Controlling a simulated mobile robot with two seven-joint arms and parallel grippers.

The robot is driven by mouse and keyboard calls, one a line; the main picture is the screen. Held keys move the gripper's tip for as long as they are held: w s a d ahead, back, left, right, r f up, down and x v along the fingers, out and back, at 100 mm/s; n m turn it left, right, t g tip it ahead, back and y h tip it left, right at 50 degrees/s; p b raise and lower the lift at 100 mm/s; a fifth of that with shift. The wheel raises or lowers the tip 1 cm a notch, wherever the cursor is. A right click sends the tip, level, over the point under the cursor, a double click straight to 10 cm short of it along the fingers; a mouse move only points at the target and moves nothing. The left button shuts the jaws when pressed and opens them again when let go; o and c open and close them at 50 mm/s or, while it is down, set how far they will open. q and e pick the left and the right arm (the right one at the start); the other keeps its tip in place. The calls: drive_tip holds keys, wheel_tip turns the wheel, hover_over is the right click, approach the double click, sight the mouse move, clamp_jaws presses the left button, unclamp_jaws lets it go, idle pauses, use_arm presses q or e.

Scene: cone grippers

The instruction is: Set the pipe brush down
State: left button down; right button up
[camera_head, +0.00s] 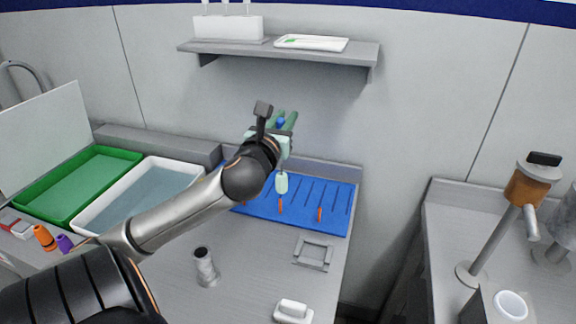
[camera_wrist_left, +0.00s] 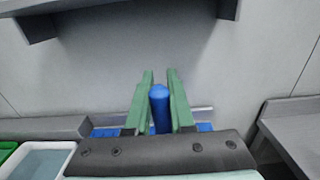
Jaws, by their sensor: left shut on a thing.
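My left gripper (camera_head: 282,124) is above and behind the blue mat, in front of the back wall. Its green fingers are shut on the pipe brush, of which a blue rounded end (camera_head: 280,123) shows between them. In the left wrist view this blue end (camera_wrist_left: 159,95) stands upright between the two fingers (camera_wrist_left: 160,104). The blue mat (camera_head: 335,190) with dark grooves lies on the grey worktop below. My right gripper is not in view.
A grey square frame (camera_head: 313,253), a capped cylinder (camera_head: 205,267) and a white block (camera_head: 293,311) stand nearer. A white tub (camera_head: 142,192) is left; a wall shelf (camera_head: 285,49) is above.

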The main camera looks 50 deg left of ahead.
use_arm(q)
drive_tip(key=w+a+f+b, duration=0.1)
drive_tip(key=w+a+f, duration=0.4)
drive_tip(key=w+f, duration=0.8)
drive_tip(key=shift+w, duration=0.1)
drive_tip(key=shift+f, duration=0.2)
drive_tip(key=c, duration=0.8)
unclamp_jaws()
drive_tip(key=shift+r, duration=0.1)
